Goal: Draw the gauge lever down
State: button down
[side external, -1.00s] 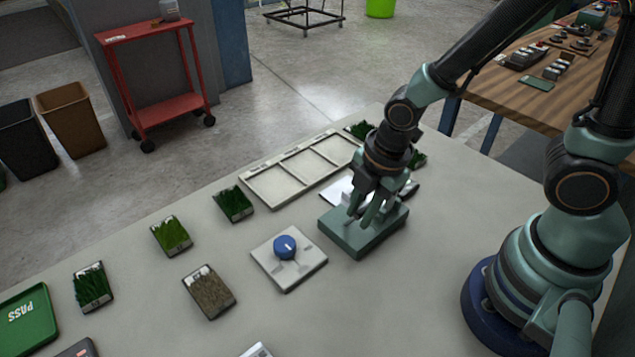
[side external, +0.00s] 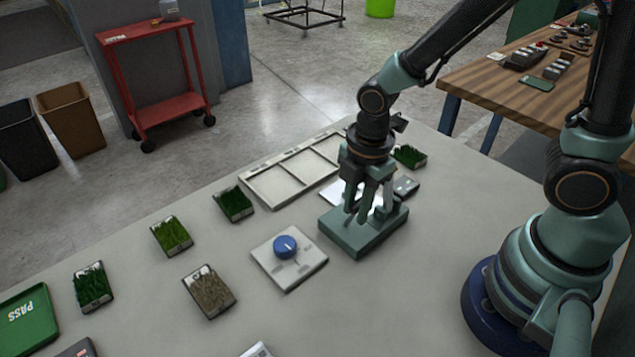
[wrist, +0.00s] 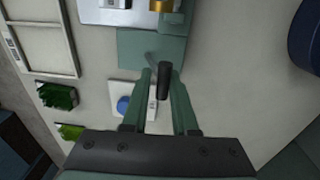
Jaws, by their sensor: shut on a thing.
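The gauge has a green box-shaped base (side external: 350,240) on the grey table, right of the blue-knob plate. It also shows in the wrist view (wrist: 130,48). Its lever has a black handle (wrist: 163,82), seen in the wrist view between my fingers. My gripper (side external: 358,215) points down over the base and is shut on this handle. In the side external view my fingers hide the lever. Its exact angle is hard to tell.
A plate with a blue knob (side external: 285,245) lies left of the base. A white compartment frame (side external: 273,190) lies behind. Several turf samples, such as a brown one (side external: 209,293), are spread leftward, with a green PASS tray (side external: 28,325) at far left.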

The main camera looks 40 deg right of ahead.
jog(key=shift+w+d+r+g+h, duration=0.1)
jog(key=shift+w+g+h, duration=0.25)
jog(key=shift+g, duration=0.45)
jog(key=shift+w+d+g+h, duration=0.15)
jog(key=shift+w+g, duration=0.3)
jog(key=shift+g, duration=0.35)
jog(key=c, duration=0.7)
grip_release()
jog(key=shift+c, duration=0.2)
jog(key=shift+o, duration=0.2)
jog(key=shift+w+a, duration=0.1)
jog(key=shift+w+r, duration=0.1)
jog(key=v, duration=1.2)
